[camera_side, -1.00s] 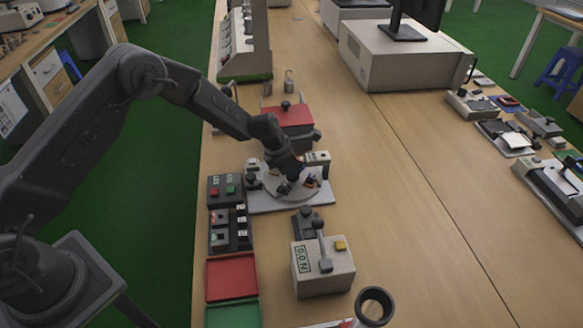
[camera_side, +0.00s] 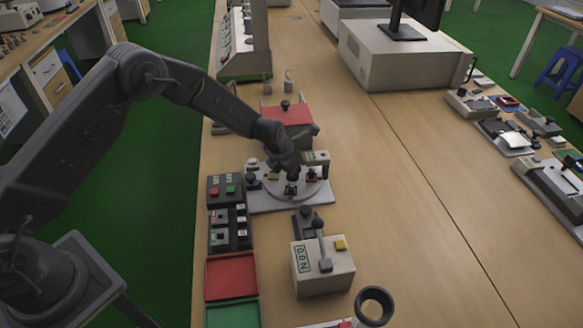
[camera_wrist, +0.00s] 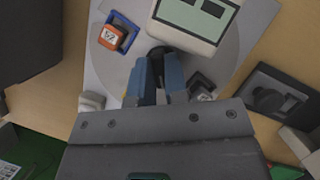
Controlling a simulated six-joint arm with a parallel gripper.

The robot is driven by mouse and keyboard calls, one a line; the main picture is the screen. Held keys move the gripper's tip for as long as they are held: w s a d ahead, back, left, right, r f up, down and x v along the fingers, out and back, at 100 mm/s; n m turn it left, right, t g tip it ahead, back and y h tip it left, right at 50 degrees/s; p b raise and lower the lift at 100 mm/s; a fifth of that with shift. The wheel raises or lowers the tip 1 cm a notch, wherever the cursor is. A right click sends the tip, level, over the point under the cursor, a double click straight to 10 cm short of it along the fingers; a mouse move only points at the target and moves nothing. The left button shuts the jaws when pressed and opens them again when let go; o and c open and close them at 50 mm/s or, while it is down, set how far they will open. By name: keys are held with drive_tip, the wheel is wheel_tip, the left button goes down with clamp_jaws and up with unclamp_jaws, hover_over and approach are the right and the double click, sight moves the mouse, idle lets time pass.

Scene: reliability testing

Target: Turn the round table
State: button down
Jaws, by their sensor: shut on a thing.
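The round table is a flat grey disc on a pale base plate; in the side view the disc (camera_side: 320,188) lies under my gripper (camera_side: 291,180). In the wrist view the disc (camera_wrist: 118,68) fills the upper middle. My gripper (camera_wrist: 165,75) has its blue-faced fingers close together around a dark knob (camera_wrist: 158,50) near the disc's middle, and the fingers partly hide the knob. A small orange block in a blue holder (camera_wrist: 112,36) sits on the disc. A small dark and metallic part (camera_wrist: 202,87) sits on it right of the fingers.
A pale device with a display (camera_wrist: 195,14) overhangs the disc. A red-topped box (camera_side: 287,115) stands behind. Button boxes (camera_side: 224,189) and red and green trays (camera_side: 231,277) are at the left. A lever box (camera_side: 323,268) stands in front.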

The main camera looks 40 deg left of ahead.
drive_tip(key=c, duration=1.1)
unclamp_jaws()
drive_tip(key=shift+c, duration=0.2)
drive_tip(key=shift+r, duration=0.1)
drive_tip(key=v, duration=1.3)
drive_tip(key=shift+s+r, duration=0.25)
drive_tip(key=shift+a, duration=0.15)
